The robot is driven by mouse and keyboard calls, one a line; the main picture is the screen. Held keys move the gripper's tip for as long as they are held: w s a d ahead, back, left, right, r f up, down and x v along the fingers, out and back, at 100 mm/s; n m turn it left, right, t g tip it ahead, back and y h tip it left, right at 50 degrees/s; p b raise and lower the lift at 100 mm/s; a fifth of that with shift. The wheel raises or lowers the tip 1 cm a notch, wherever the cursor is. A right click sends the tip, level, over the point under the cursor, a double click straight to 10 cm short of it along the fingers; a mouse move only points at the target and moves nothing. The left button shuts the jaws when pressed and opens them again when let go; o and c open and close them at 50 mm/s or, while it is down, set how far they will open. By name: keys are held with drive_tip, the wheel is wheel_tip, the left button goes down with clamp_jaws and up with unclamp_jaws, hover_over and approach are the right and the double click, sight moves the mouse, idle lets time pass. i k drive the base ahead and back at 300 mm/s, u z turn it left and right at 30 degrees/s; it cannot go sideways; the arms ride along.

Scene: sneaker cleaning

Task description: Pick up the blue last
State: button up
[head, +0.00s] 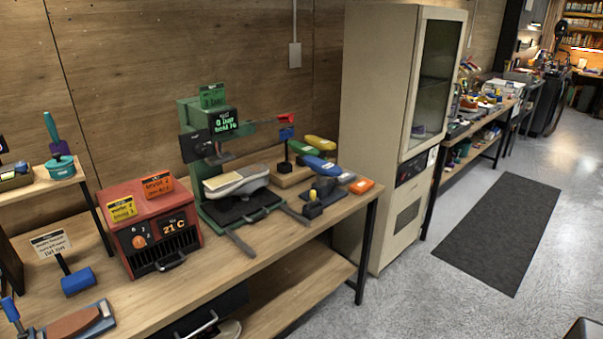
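The blue last (319,165) lies near the right end of the workbench. It is one of several coloured, elongated pieces on a wooden stand there. A yellow-green one (322,143) and a green and yellow one (301,148) lie just behind it. My gripper is not in view.
A green press (203,125) holding a light shoe (236,181) stands left of the lasts. A red heater box (150,228) stands further left. A tall beige cabinet (380,110) adjoins the bench.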

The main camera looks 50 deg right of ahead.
sight(323, 168)
drive_tip(key=u, duration=0.75)
drive_tip(key=k, duration=1.05)
drive_tip(key=u, duration=1.55)
drive_tip(key=k, duration=0.1)
drive_tip(key=z, duration=3.1)
drive_tip(key=i, duration=0.5)
drive_tip(key=u, duration=0.05)
